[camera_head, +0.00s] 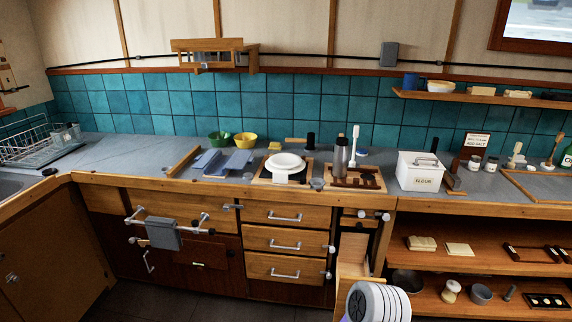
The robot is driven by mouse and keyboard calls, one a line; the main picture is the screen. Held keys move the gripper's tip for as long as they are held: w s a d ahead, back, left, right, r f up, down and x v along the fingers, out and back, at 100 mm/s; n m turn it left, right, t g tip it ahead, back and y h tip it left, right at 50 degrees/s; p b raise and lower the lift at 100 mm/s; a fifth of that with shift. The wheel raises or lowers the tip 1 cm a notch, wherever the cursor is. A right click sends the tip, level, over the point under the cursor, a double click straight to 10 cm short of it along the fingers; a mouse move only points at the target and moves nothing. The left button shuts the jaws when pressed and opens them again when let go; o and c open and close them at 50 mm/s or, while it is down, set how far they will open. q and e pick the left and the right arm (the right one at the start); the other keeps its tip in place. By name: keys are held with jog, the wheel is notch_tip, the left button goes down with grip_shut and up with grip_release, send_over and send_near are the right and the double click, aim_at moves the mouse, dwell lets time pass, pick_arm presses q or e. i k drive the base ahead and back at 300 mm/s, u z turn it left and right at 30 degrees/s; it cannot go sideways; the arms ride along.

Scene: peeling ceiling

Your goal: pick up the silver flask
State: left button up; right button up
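The silver flask (340,158) stands upright on the countertop (125,150), right of the middle of the head view. It has a grey metallic body and a darker top. It stands at the left end of a brown wooden tray (374,183); I cannot tell whether its base is on the tray or just behind it. A white long-handled brush (354,143) stands close to its right. Neither of my grippers shows in this view, so nothing is seen touching the flask.
White plates (286,162) and a small grey cup (317,184) are left of the flask. A white flour box (420,170) stands to the right. A wall shelf (470,96) juts out at the upper right. Below the counter, a narrow drawer (352,262) seems pulled out.

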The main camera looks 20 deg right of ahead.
aim_at(341, 148)
jog(key=u, duration=0.65)
jog(key=i, duration=0.85)
jog(key=z, duration=0.4)
jog(key=i, duration=1.15)
jog(key=z, duration=1.05)
